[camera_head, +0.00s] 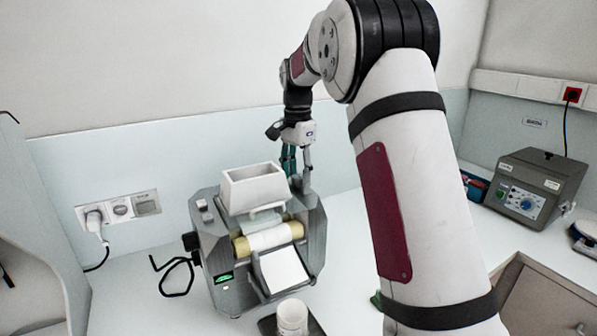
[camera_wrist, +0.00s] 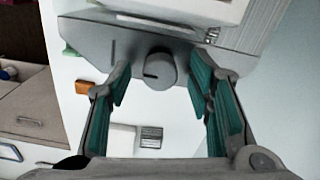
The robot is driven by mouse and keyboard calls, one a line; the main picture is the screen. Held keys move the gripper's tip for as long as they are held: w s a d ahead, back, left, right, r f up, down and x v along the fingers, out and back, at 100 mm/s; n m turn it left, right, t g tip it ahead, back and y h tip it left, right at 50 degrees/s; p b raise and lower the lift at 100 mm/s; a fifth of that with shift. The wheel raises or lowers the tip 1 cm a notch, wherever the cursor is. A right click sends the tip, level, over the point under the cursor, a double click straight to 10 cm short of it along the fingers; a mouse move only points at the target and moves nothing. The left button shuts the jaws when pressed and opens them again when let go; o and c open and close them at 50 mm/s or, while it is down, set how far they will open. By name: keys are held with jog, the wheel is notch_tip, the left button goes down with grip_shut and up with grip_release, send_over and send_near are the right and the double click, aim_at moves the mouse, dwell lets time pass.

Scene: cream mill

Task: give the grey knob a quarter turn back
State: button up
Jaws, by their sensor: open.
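The grey knob (camera_wrist: 160,71) is round, with a short dark mark on its face, and sits on the grey side of the mill in the wrist view. My gripper (camera_wrist: 159,88) is open, its teal-padded fingers on either side of the knob with visible gaps. I cannot tell how far the fingertips are from it in depth. In the head view my gripper (camera_head: 297,172) points down behind the right side of the mill (camera_head: 317,235), close to the white hopper (camera_head: 254,186). The knob is hidden there.
A white cup (camera_head: 292,316) stands on a dark tray (camera_head: 267,326) before the mill. A black cable (camera_head: 178,292) lies left. A grey control box (camera_head: 541,184) and an open drawer or bin (camera_head: 540,300) are at right. Wall sockets (camera_head: 119,208) are at left.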

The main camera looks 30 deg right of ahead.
grip_shut()
jog(key=shift+n, duration=0.3)
jog(key=n+b, duration=0.1)
jog(key=n, duration=0.2)
jog(key=shift+n, duration=0.4)
jog(key=n, duration=1.3)
jog(key=shift+n, duration=0.3)
